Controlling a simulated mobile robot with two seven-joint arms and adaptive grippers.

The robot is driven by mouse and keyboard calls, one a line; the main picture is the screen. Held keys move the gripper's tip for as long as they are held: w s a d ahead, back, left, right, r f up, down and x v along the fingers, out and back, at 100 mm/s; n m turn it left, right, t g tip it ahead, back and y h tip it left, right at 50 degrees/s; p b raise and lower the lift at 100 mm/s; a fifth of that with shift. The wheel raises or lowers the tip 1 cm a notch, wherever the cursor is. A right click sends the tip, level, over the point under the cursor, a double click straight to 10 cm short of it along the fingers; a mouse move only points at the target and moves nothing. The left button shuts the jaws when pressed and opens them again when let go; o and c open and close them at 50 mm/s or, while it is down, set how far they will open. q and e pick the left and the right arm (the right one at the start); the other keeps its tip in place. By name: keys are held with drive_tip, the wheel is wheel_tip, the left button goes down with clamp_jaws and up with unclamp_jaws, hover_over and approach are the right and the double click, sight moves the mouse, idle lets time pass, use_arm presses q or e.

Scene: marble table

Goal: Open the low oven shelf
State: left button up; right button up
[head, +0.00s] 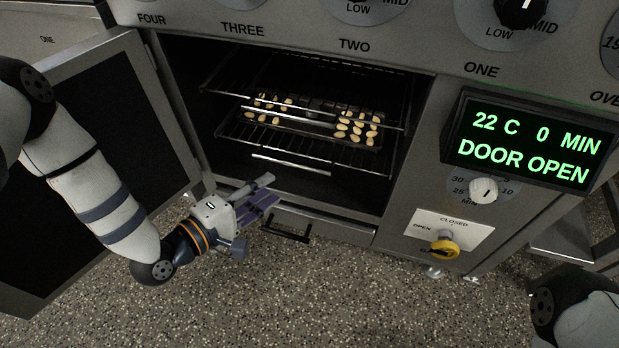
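The oven (404,184) stands in front of me with its cavity open. The low oven shelf (303,148) is a wire rack inside, with a pale front bar (291,164). A dark tray with several pale oval pieces shows at its level; whether it rests on this shelf is hard to tell. An upper rack (310,92) sits above it. My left gripper (268,190) is in front of the cavity's lower left edge, below and left of the shelf's front bar, apart from it. Its fingers look spread with nothing between them. My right gripper is out of view; only part of my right arm shows.
The oven door (110,110) hangs open at the left, behind my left arm. A drawer with a dark handle (287,234) is below the cavity. The display (525,143) reads "DOOR OPEN". A yellow knob (444,248) is at right. The speckled floor in front is clear.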

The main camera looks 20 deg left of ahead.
sight(299, 167)
use_arm(q)
drive_tip(key=b+x, duration=0.3)
drive_tip(key=x, duration=0.8)
drive_tip(key=shift+w+d+r, duration=0.1)
drive_tip(key=shift+w, duration=0.05)
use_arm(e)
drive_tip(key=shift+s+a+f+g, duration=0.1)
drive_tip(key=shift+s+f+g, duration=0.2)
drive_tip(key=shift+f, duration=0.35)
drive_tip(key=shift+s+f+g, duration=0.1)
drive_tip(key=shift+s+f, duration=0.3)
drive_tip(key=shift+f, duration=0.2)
use_arm(q)
clamp_jaws()
